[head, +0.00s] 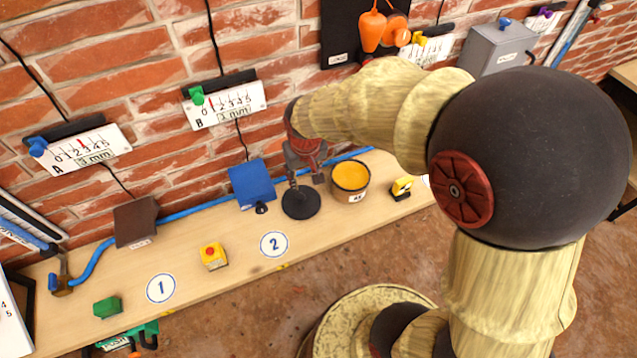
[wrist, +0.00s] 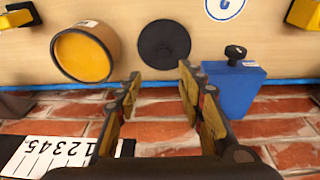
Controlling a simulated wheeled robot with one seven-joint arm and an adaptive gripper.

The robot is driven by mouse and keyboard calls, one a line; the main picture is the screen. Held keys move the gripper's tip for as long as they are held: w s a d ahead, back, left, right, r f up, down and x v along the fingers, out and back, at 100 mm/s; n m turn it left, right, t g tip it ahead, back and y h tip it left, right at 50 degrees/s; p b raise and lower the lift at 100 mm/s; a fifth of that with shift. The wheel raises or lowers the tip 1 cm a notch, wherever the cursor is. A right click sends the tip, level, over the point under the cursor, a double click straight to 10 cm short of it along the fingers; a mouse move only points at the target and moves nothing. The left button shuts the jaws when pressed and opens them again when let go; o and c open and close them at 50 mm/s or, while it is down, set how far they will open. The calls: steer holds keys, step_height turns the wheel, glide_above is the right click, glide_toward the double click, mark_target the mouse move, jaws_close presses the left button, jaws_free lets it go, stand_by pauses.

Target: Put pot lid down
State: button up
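A dark round disc, which looks like the pot lid (head: 300,204), lies flat on the bench between the blue block and the pot. It also shows in the wrist view (wrist: 164,44), beyond my fingertips and apart from them. No handle can be made out on it. The pot (head: 350,192) is tan with a yellow top and stands just right of the disc; in the wrist view the pot (wrist: 115,45) is at the left. My gripper (head: 306,180) is above the disc, pointing down. Its fingers (wrist: 159,73) are apart with nothing between them.
A blue block (head: 251,184) with a black knob stands close left of the disc, against the brick wall. A yellow box with a red button (head: 213,256) and a green block (head: 107,307) are further left. A yellow-black item (head: 402,188) is right of the pot.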

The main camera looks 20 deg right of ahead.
steer(key=s+r+t, duration=0.3)
steer(key=s+r, duration=1.5)
steer(key=shift+s+d+r, duration=0.15)
steer(key=shift+s+d, duration=0.05)
steer(key=shift+s, duration=0.2)
step_height(320, 180, down, 2)
steer(key=shift+f+b, duration=0.1)
steer(key=shift+b, duration=1)
